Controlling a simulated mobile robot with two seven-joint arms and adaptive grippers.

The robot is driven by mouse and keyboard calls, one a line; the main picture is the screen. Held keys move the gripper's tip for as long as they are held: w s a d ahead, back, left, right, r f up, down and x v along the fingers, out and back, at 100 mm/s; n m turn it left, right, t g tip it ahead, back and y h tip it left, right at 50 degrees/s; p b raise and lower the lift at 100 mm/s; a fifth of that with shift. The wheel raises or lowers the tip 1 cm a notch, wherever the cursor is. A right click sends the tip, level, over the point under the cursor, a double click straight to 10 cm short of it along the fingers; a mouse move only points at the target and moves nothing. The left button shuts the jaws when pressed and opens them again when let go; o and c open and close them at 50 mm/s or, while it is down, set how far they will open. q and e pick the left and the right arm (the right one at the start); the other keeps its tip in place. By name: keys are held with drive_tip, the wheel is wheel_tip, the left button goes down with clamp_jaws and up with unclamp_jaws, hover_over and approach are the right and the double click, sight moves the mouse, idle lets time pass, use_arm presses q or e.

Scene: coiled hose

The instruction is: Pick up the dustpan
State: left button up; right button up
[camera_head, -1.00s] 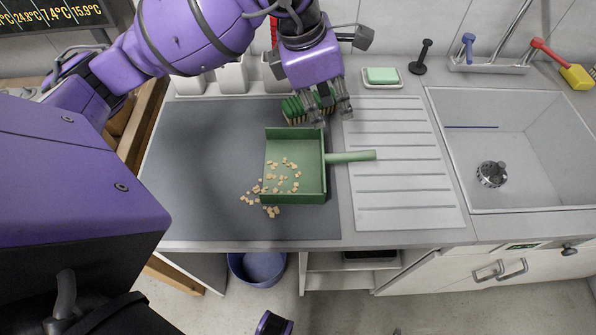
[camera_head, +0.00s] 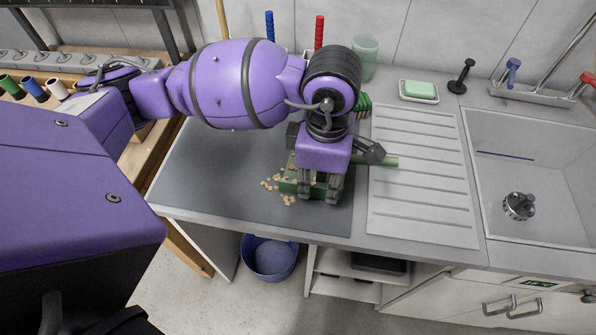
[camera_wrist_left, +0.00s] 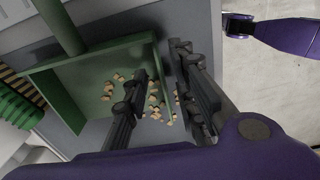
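The green dustpan lies on the dark grey mat with crumbs in it. In the head view my left gripper hides most of it, leaving its near wall (camera_head: 288,187) and part of its handle (camera_head: 388,162) showing. The left wrist view shows its inside (camera_wrist_left: 85,85) and handle (camera_wrist_left: 58,22). My left gripper (camera_head: 319,196), also in the left wrist view (camera_wrist_left: 162,105), points down at the near side wall with its fingers apart. One finger is over the pan's inside, the other outside that wall. Contact cannot be told.
Loose crumbs (camera_head: 270,183) lie left of the pan. A green-bristled brush (camera_wrist_left: 18,100) lies beside the pan. A ribbed drainboard (camera_head: 425,190) and a sink (camera_head: 535,165) are to the right. A blue bucket (camera_head: 268,258) stands on the floor below the counter's front edge.

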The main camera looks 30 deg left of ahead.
use_arm(q)
drive_tip(key=shift+d+f, duration=0.1)
drive_tip(key=shift+f, duration=1.35)
drive_tip(key=shift+c, duration=0.5)
clamp_jaws()
drive_tip(key=shift+w+r, duration=0.1)
drive_tip(key=shift+r, duration=0.05)
